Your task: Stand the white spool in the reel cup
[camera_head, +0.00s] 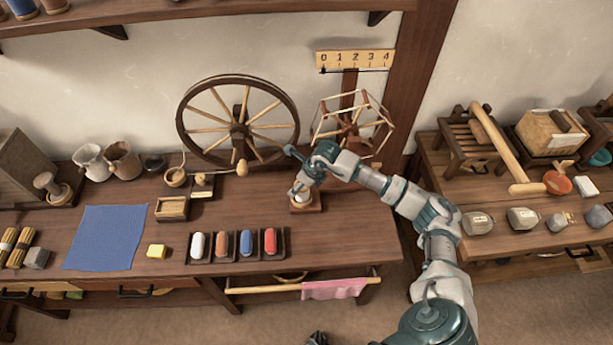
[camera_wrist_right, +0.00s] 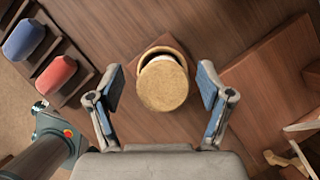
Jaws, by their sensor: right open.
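The white spool (camera_wrist_right: 163,84) shows in the right wrist view with its tan round end toward the camera and a strip of white behind it. It appears to stand in the round reel cup (camera_wrist_right: 160,49), whose rim shows behind it; how deep it sits is hidden. The cup is on a square wooden base, also seen in the head view (camera_head: 308,208). My right gripper (camera_wrist_right: 157,95) is open, one finger on each side of the spool, with visible gaps. In the head view my right gripper (camera_head: 302,187) partly covers spool and cup. My left gripper (camera_head: 318,338) barely shows at the bottom edge.
A rack with white (camera_head: 197,246), tan (camera_head: 220,245), blue (camera_head: 247,243) and red (camera_head: 270,242) rounded pieces lies left of the cup. A spinning wheel (camera_head: 184,118) and a skein winder (camera_head: 318,135) stand behind. A blue cloth (camera_head: 105,237) lies farther left.

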